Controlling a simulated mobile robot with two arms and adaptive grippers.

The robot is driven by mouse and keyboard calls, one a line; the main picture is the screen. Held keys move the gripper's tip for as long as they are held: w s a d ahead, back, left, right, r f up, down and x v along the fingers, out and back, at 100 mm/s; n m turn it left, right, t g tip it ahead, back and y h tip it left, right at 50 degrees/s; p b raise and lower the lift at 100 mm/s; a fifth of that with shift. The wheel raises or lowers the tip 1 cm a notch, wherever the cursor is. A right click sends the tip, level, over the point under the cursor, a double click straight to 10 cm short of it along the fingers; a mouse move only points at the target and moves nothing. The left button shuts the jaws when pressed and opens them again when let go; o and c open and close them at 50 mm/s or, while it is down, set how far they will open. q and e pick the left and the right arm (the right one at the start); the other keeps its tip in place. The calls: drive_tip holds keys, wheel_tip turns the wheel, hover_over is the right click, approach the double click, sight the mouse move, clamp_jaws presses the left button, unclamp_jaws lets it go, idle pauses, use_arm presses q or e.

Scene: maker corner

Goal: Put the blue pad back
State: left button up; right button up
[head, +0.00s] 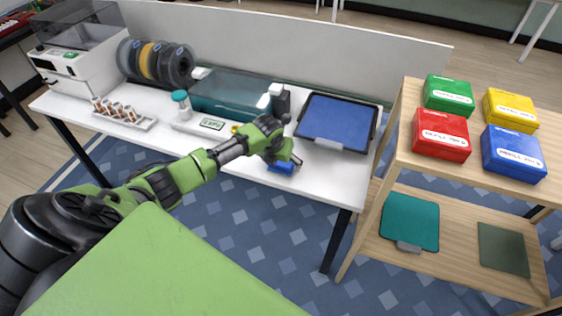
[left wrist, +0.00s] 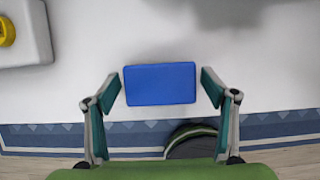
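A small blue pad (head: 282,168) lies on the white table near its front edge. In the left wrist view the blue pad (left wrist: 160,84) shows as a flat rectangle between my fingers, with a small gap on each side. My left gripper (head: 284,158) is open above the pad and partly hides it in the head view. A larger blue panel (head: 338,122) in a black-rimmed tray lies behind and to the right. My right gripper is not in view.
A teal-lidded box (head: 228,95), a label stand (head: 211,124) and a white bottle (head: 181,100) stand left of the gripper. A wooden shelf (head: 400,160) with colored boxes stands at the right. The table's front right is clear.

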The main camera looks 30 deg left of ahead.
use_arm(q)
drive_tip(key=shift+s+r, duration=0.15)
drive_tip(key=shift+r, duration=0.45)
drive_tip(key=v, duration=1.1)
drive_tip(key=shift+s, duration=0.15)
